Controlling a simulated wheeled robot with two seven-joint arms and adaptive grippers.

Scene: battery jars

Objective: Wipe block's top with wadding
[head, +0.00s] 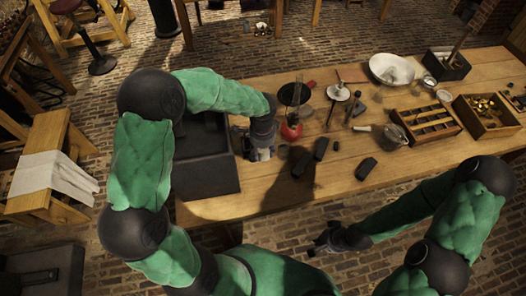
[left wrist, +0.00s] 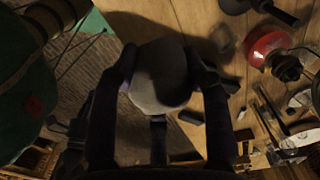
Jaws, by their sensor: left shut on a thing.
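My left gripper (head: 259,150) points down over the table's near left part, beside the dark box. In the left wrist view my left gripper (left wrist: 165,72) is shut on a rounded grey wad (left wrist: 160,78), which looks like the wadding. In the head view only a pale bit (head: 265,154) shows at the fingers. Dark blocks lie to the right: one (head: 320,148) near the lamp, another (head: 365,168) nearer the front edge. I cannot tell which block is the task's, or whether the wad touches anything. My right gripper (head: 324,241) hangs in front of the table; its fingers are unclear.
A red lamp (head: 291,130) stands just right of my left gripper, with a dark pan (head: 294,95) behind it. A large dark box (head: 206,180) is at the left end. A partitioned wooden crate (head: 428,122) and a white bowl (head: 391,68) stand further right. The front middle is fairly clear.

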